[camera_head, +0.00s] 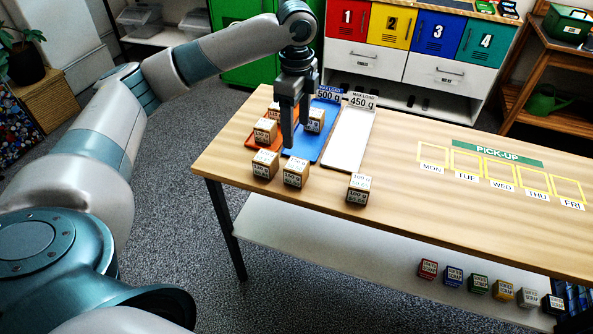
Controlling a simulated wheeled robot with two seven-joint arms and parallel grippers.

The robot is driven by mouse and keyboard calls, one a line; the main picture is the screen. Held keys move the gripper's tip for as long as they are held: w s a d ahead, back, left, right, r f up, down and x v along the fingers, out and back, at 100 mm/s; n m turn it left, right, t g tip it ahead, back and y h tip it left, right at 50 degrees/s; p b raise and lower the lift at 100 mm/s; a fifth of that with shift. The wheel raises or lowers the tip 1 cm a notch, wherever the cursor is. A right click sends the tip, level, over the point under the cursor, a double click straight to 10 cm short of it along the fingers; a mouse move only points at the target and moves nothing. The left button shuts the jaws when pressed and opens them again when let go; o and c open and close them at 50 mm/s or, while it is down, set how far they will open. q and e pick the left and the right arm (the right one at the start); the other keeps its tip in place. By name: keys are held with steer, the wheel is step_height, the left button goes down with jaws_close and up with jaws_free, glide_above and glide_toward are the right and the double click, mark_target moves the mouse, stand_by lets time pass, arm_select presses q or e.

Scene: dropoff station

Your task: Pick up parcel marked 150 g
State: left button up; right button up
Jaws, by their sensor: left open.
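Several small brown parcels with white labels are on the wooden table. One parcel (358,189) stands alone at the front, right of two others, a front-left parcel (264,164) and a front-middle parcel (295,173). Another parcel (265,131) is on the orange tray (254,141), with one more partly hidden behind it, and one (314,121) is on the blue tray (327,147). The labels are too small to tell which reads 150 g. My left gripper (294,132) points down, open, over the trays between the parcels, with nothing seen between its fingers. My right gripper is out of view.
A white tray (346,150) is empty beside the blue one; load signs read 500 g (329,95) and 450 g (363,101). The pick-up area (500,178) with day-marked yellow squares is empty. Several coloured small boxes sit on the shelf below (350,248).

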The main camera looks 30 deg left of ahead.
arm_select(q)
steer(key=p, duration=0.2)
glide_above(296, 164)
step_height(296, 164, down, 8)
steer(key=shift+f, duration=0.2)
steer(key=shift+d, duration=0.1)
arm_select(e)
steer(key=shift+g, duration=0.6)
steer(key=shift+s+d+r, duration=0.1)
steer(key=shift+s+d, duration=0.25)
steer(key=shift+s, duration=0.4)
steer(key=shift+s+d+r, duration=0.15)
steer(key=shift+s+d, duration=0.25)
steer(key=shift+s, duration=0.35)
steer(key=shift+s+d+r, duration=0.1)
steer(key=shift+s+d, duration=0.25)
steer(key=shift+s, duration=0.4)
arm_select(q)
steer(key=shift+f, duration=0.15)
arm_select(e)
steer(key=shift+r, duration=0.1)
